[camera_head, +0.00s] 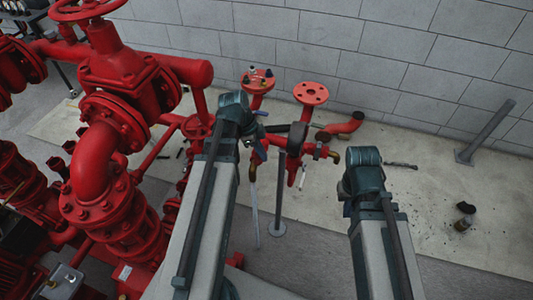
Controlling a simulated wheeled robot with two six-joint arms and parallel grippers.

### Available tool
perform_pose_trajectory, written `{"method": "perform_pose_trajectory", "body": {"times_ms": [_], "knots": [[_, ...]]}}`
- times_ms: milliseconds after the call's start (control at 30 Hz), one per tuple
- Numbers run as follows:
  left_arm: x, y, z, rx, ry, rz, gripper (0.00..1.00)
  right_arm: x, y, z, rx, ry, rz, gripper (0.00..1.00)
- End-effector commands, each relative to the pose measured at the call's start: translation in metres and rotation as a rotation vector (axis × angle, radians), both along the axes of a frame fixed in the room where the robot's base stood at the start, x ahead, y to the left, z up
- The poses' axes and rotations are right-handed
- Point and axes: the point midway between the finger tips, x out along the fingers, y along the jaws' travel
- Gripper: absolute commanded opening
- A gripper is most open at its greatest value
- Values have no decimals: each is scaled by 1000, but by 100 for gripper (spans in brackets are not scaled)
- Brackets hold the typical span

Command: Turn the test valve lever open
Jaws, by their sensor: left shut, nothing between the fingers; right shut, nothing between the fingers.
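Red test piping with two round flanges stands by the wall, right of my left arm; the right flange (311,93) faces up. Small valve fittings sit below the flanges, with a brass outlet (335,157) and a thin pale lever-like piece (303,177). I cannot tell for sure which small part is the test valve lever. My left arm's wrist covers part of this piping. My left gripper (297,139) seems to be the dark piece among the fittings; it is shut and holds nothing.
Large red pumps and pipes (100,160) crowd the left side, with a handwheel (85,9) on top. A grey block wall (400,50) closes the back. A slanted grey post (487,130) stands at right.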

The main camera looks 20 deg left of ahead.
Motion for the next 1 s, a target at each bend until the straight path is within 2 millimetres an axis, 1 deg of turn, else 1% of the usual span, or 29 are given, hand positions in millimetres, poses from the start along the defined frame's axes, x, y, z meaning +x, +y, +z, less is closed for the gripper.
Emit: {"method": "perform_pose_trajectory", "body": {"times_ms": [167,367,667,867,1000], "knots": [[0,1,0,0,0,0,0,0,0,0,0,0,0,0],[-8,15,0,0,1,2,0,0,0,0,0,0,0,0],[-8,15,0,1,0,0,0,0,0,0,0,0,0,0],[-7,8,0,1,0,-1,0,0,0,0,0,0,0,0],[-5,-7,0,0,0,-1,0,0,0,0,0,0,0,0]]}}
